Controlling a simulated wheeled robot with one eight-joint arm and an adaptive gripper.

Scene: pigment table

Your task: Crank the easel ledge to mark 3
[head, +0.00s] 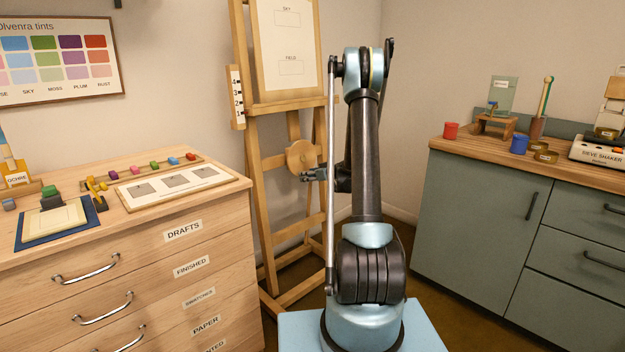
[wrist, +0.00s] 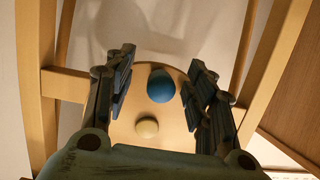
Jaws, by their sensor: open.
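The wooden easel (head: 262,190) stands against the wall and holds a pale panel on its ledge (head: 290,106). A white scale (head: 237,97) marked 1 to 4 is at its left. The ledge looks low on the scale, near 1 to 2; the exact mark is unclear. The round wooden crank disc (head: 299,154) sits below the ledge. In the wrist view the crank disc (wrist: 184,128) carries a blue knob (wrist: 160,86) and a pale hub (wrist: 147,127). My gripper (head: 305,174) is open. Its fingers (wrist: 162,72) flank the blue knob, with gaps both sides.
A drawer chest (head: 130,250) with swatches and a panel on top stands at left. A green cabinet (head: 470,220) with a red cup (head: 450,131), a blue cup (head: 519,144) and a sieve shaker (head: 600,152) stands at right. My arm covers part of the easel's right side.

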